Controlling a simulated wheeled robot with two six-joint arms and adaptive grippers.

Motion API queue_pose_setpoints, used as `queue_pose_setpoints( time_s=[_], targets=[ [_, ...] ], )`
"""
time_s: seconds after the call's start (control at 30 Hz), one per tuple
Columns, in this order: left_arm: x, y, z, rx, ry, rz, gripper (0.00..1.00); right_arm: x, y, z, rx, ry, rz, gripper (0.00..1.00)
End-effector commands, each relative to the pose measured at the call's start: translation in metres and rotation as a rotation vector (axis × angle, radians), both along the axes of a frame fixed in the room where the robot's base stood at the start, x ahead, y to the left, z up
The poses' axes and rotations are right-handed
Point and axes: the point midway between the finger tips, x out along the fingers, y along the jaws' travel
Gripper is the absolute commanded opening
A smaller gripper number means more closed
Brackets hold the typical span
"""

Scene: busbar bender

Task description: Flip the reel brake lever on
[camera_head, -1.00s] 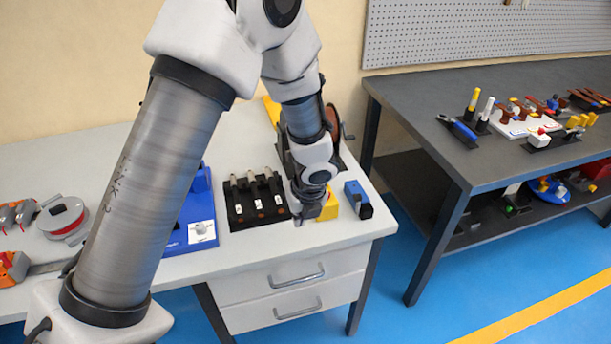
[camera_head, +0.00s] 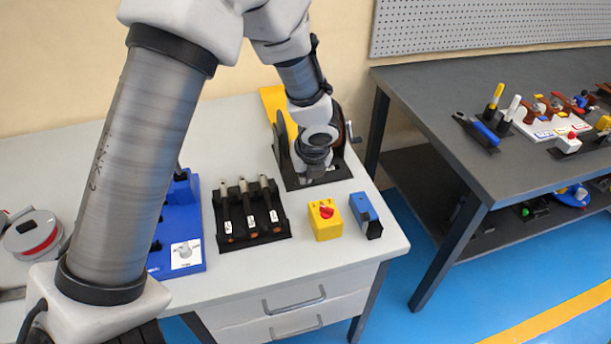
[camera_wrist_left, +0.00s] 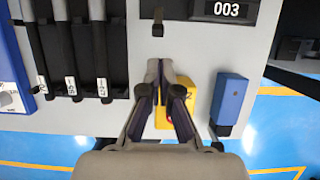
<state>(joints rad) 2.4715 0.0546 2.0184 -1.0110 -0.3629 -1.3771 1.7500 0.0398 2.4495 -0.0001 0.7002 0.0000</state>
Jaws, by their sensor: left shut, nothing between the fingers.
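A reel stand (camera_head: 343,173) with a black base and a reddish-brown reel (camera_head: 336,122) stands at the back right of the light bench, partly hidden by my left arm. In the left wrist view, the black stand edge (camera_wrist_left: 185,27) carries a "003" counter, and a small dark upright part (camera_wrist_left: 158,22) sticks out near it. I cannot tell if that is the brake lever, or its position. My left gripper (camera_head: 317,176) is in front of the reel stand. In the wrist view its fingers (camera_wrist_left: 160,66) are shut and empty, pointing toward the stand. My right gripper is not in view.
A yellow box with a red knob (camera_head: 325,220) and a blue block (camera_head: 365,214) stand in front of the reel. A black rack (camera_head: 250,234) with several handles and a blue device (camera_head: 180,240) are left. A dark second table (camera_head: 440,90) is at right.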

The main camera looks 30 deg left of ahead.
Motion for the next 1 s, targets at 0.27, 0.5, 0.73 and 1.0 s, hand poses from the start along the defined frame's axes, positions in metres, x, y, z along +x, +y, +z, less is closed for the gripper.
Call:
queue_pose_setpoints(
  time_s=[0.27,0.5,0.73,1.0],
  targets=[
    [0.011,0.014,-0.051,-0.001,0.002,0.001,0.00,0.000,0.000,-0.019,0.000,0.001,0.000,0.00],
    [0.014,0.017,-0.060,0.000,0.000,0.001,0.00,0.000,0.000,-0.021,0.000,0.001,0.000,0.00],
    [0.014,0.017,-0.059,-0.001,0.000,0.001,0.00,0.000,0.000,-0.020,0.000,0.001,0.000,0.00],
    [0.012,0.018,-0.051,-0.020,0.017,0.002,0.00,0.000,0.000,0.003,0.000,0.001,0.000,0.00]
  ],
)
